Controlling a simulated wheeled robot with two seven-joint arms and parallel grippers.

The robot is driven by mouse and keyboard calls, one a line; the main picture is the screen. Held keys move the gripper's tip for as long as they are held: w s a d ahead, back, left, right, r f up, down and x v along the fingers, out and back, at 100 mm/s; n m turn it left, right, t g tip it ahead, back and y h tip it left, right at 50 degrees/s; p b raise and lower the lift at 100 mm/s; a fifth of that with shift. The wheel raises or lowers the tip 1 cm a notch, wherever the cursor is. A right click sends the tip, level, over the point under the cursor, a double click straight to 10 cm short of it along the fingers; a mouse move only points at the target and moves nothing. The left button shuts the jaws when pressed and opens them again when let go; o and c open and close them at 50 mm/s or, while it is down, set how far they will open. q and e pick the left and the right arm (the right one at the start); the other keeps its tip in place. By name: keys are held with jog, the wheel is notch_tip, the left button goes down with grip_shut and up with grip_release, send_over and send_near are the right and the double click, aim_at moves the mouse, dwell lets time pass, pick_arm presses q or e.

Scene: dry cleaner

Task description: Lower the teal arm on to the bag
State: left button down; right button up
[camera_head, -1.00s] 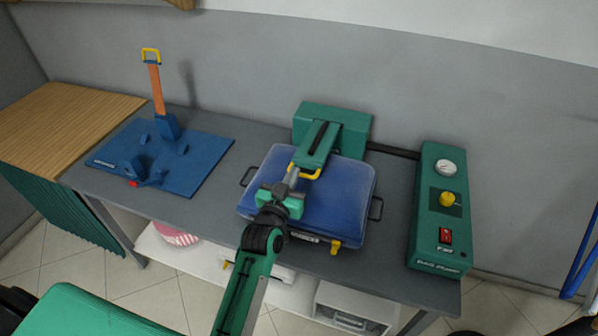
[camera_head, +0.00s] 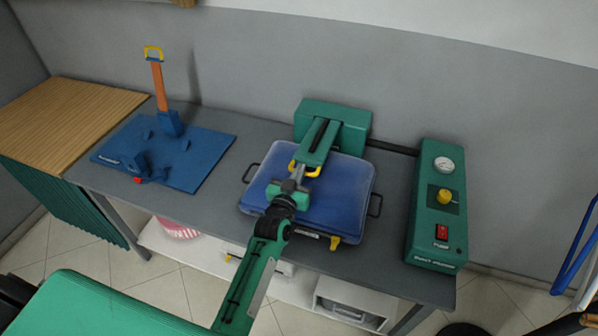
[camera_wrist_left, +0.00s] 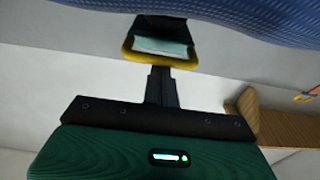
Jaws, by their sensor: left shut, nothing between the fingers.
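The teal arm (camera_head: 317,148) reaches forward from a teal block at the wall, over the blue padded thing that looks like the bag (camera_head: 335,195). Its yellow handle (camera_head: 311,173) is at its front end. The handle also shows in the left wrist view (camera_wrist_left: 160,57), with the bag's blue surface (camera_wrist_left: 240,20) along the top edge. My left gripper (camera_head: 298,174) is shut and empty, with its fingertips right at the handle. I cannot tell whether they touch it. The gap between arm and bag is unclear. My right gripper is not in view.
A teal control box (camera_head: 438,205) with gauge, yellow knob and red switch stands at right. A blue board (camera_head: 205,150) with an upright orange lever (camera_head: 158,88) lies at left. Below is a white shelf (camera_head: 205,250).

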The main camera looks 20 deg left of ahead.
pick_arm(q)
jog(key=shift+t, duration=0.7)
jog(key=shift+s+f+b, duration=0.2)
jog(key=shift+f+b, duration=1.8)
jog(key=shift+b, duration=0.9)
jog(key=r+p, duration=0.3)
jog(key=shift+w+r, duration=0.35)
jog(key=shift+r, duration=0.05)
jog(key=shift+s+r, duration=0.1)
jog(key=shift+r, duration=0.2)
jog(key=s+f+b, duration=0.1)
jog(key=s+b, duration=0.2)
jog(key=s, duration=0.6)
jog(key=shift+s+a+f, duration=0.2)
jog(key=shift+s+f, duration=0.1)
jog(key=shift+f, duration=0.05)
jog(key=shift+f, duration=0.1)
